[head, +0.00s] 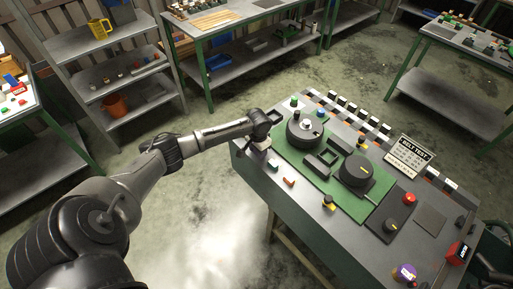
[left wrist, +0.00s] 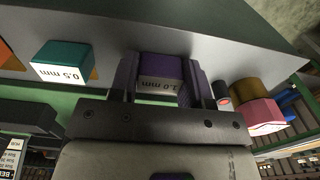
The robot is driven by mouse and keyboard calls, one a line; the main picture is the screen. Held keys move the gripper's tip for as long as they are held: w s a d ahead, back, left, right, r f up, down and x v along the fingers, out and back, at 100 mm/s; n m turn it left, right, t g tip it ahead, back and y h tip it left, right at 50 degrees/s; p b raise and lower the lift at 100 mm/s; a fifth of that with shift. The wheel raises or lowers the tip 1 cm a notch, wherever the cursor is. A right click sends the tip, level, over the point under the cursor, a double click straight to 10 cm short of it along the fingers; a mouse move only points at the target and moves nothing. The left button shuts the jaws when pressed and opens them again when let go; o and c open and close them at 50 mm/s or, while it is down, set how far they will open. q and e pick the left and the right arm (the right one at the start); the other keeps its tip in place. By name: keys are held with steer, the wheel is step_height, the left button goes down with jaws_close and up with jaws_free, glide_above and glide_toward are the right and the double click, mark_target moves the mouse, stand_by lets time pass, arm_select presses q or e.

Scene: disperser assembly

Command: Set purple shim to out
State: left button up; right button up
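The purple shim (left wrist: 160,68), marked 1.0 mm, shows in the left wrist view between the two fingers of my left gripper (left wrist: 160,85). The fingers stand close along both its sides; I cannot tell whether they press on it. In the head view the left gripper (head: 264,142) is at the left corner of the green workbench (head: 262,187), and the shim is hidden there. A teal shim (left wrist: 62,60), marked 0.5 mm, lies left of the gripper in the wrist view. My right gripper does not show.
A green plate (head: 325,170) with round dark parts fills the bench middle. A teal block (head: 272,164) and an orange piece (head: 289,182) lie near the front edge. A pink block (left wrist: 262,114) is close right of the gripper. A self-test sign (head: 409,155) stands at the back.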

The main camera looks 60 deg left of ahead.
arm_select(q)
steer(key=o, duration=0.4)
steer(key=shift+s, duration=0.15)
steer(key=shift+o, duration=0.2)
step_height(320, 180, up, 14)
steer(key=shift+p, duration=0.45)
steer(key=shift+f, duration=0.1)
stand_by(0.3)
